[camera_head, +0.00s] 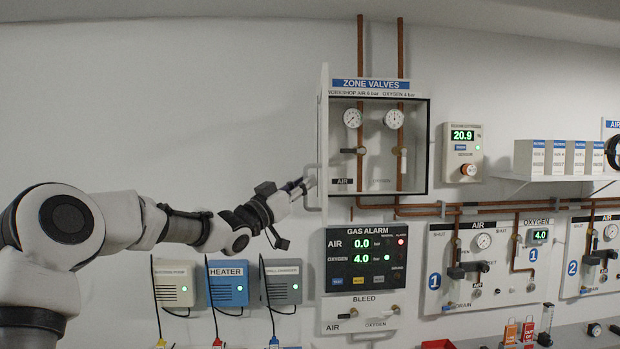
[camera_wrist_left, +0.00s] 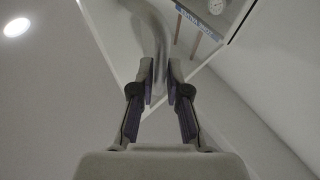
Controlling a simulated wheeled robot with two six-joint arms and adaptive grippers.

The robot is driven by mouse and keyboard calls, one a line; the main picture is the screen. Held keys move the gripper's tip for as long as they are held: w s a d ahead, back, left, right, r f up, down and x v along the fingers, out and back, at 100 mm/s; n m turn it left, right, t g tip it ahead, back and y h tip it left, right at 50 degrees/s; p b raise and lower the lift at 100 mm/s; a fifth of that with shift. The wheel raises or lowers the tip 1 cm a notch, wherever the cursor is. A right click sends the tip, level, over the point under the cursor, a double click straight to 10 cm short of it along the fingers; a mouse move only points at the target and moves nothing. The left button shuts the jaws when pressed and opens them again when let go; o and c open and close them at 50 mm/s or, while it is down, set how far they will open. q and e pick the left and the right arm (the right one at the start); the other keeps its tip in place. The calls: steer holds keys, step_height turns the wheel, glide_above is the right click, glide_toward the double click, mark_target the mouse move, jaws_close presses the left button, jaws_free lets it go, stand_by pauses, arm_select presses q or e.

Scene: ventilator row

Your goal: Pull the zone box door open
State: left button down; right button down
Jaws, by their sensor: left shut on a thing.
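The zone box (camera_head: 424,150) hangs on the wall under the blue "ZONE VALVES" label. Its door (camera_head: 323,120) stands swung out at the box's left side, seen nearly edge-on. The inside is exposed, with two gauges, copper pipes, a dark-levered air valve (camera_head: 354,151) and an oxygen valve (camera_head: 403,160). My left gripper (camera_head: 304,186) is at the outer face of the door, on its left. In the left wrist view my left gripper (camera_wrist_left: 160,80) is shut on the curved grey door handle (camera_wrist_left: 155,35). My right gripper is not in view.
The gas alarm panel (camera_head: 342,284) is on the wall below the box. The heater box (camera_head: 227,285) and two similar boxes hang below my left arm. An oxygen monitor (camera_head: 461,152) and a shelf (camera_head: 560,178) are to the right. Bare wall lies left of the door.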

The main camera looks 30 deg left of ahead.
arm_select(q)
steer(key=shift+s+a+r, duration=0.2)
steer(key=shift+a, duration=0.25)
steer(key=shift+d, duration=0.15)
steer(key=c, duration=1.3)
jaws_free()
steer(key=shift+w, duration=0.1)
steer(key=shift+o, duration=0.4)
steer(key=shift+w+f, duration=0.2)
steer(key=shift+w, duration=0.1)
steer(key=v, duration=0.7)
steer(key=shift+s+a+f, duration=0.2)
steer(key=shift+a, duration=0.05)
